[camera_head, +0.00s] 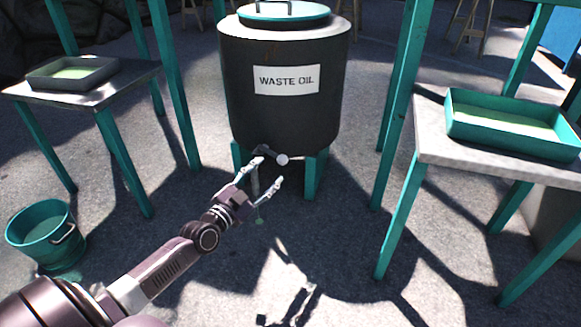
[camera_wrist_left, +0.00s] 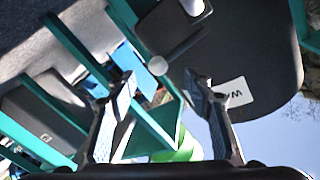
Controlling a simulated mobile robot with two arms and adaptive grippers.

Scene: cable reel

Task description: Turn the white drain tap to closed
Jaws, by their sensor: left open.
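The drain tap (camera_head: 282,159) is a small fitting with a pale round knob, low on the front of the dark waste oil drum (camera_head: 286,115). In the left wrist view, a grey bar with a pale round end (camera_wrist_left: 157,66) shows just beyond the fingertips, roughly between them. My left gripper (camera_head: 268,171) is open and empty, just in front of and slightly below the tap. Its two fingers also frame the left wrist view (camera_wrist_left: 160,80). I see no clear contact with the tap. My right gripper is not in view.
The drum stands on teal legs and has a teal lid (camera_head: 283,14). A teal bucket (camera_head: 42,232) is on the floor at left. A dark tray (camera_head: 72,72) sits on the left table, a teal tray (camera_head: 512,145) on the right one. The floor between is clear.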

